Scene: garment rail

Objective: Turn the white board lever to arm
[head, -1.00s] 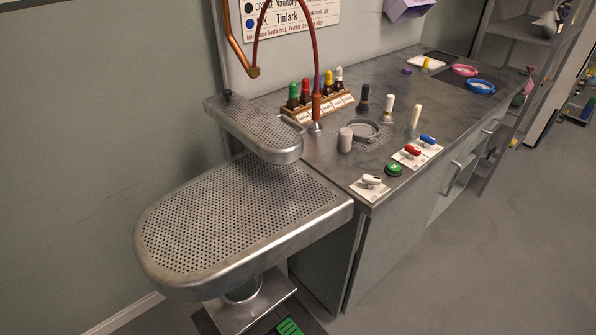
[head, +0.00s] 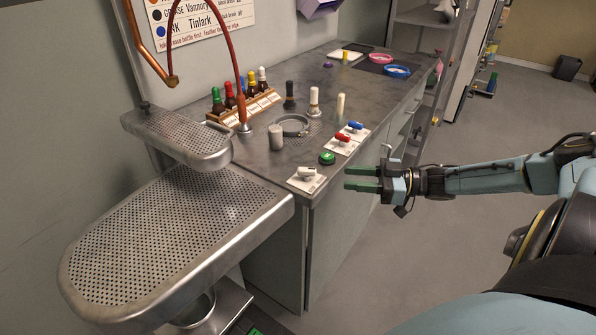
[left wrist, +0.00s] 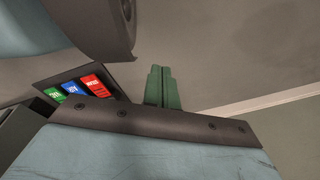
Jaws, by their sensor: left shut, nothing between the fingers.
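The white board lever (head: 307,173) sits on a small white plate at the near front corner of the grey worktop, its handle lying roughly sideways. The plate's lettering is too small to read. My right gripper (head: 348,177) is open and empty, a short way right of the white lever and apart from it, off the worktop's front edge. My left gripper is out of the head view. In the left wrist view my left gripper (left wrist: 162,88) shows green fingers together, shut and empty over the floor. The lever does not show in that view.
A perforated ironing surface (head: 165,235) juts out at left.

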